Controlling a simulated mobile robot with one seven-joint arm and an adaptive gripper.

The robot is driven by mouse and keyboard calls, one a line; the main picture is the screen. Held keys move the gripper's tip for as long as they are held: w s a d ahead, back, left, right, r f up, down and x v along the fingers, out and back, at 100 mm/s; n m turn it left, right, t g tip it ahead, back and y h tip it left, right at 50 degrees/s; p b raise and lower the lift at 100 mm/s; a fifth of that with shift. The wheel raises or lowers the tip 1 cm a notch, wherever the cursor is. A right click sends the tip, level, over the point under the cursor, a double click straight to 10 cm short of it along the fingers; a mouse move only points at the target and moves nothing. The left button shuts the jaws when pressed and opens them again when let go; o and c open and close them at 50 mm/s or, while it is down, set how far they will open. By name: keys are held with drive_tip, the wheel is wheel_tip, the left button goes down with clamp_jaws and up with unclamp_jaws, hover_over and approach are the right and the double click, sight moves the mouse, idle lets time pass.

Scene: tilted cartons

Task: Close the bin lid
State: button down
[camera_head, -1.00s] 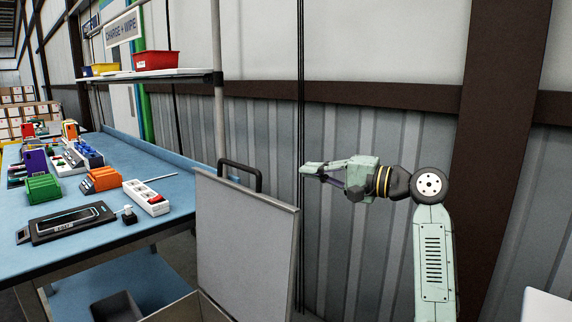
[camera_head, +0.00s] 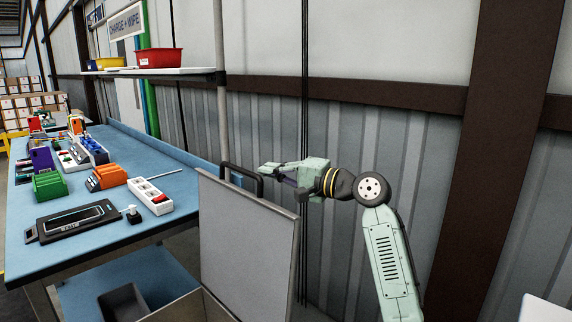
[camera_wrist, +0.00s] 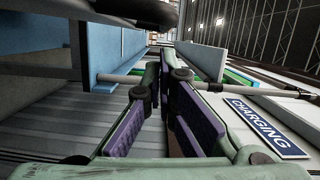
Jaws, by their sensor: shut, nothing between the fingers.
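The bin lid (camera_head: 248,245) is a flat grey panel with a metal edge, standing raised and leaning back a little in the head view. A black bar handle (camera_head: 243,174) is on its top edge. Part of the bin (camera_head: 178,306) shows below, cut off by the frame. My gripper (camera_head: 264,169), pale green with purple pads, is shut and empty just behind the handle, near its right end. Whether they touch I cannot tell. In the wrist view the shut fingers (camera_wrist: 165,66) point away, with a dark rounded bar, probably the handle, at the top.
A blue workbench (camera_head: 130,185) with power strips, colored blocks and a black device stands to the left. A shelf (camera_head: 150,72) with red and yellow bins is above it. A corrugated wall (camera_head: 430,180) with dark beams is behind my arm.

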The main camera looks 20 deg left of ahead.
drive_tip(key=shift+s+a+f, duration=0.1)
drive_tip(key=shift+s+a, duration=0.05)
drive_tip(key=shift+s, duration=0.3)
